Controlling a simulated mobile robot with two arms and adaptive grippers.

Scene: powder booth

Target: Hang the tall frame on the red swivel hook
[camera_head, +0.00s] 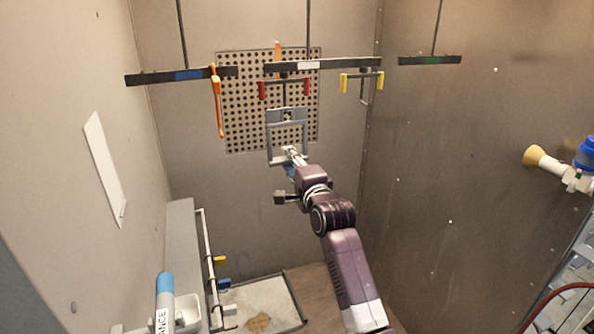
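The red swivel hook (284,86) hangs under the middle dark bar, with a red-ended arm on each side. The tall frame (270,140), a grey upright rectangle with a plate across its top, is just below the hook in the picture. Whether its top touches the hook is too small to tell. My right gripper (294,155) reaches up from below and is shut on the frame's lower part. The fingertips are small and partly merge with the frame. My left gripper is not in view.
Other dark bars hang at left (180,76) and right (430,60). A yellow-ended hook (362,80) and an orange hook (217,100) are close on either side. A perforated panel (238,125) is behind. A yellow nozzle (535,156) projects at right.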

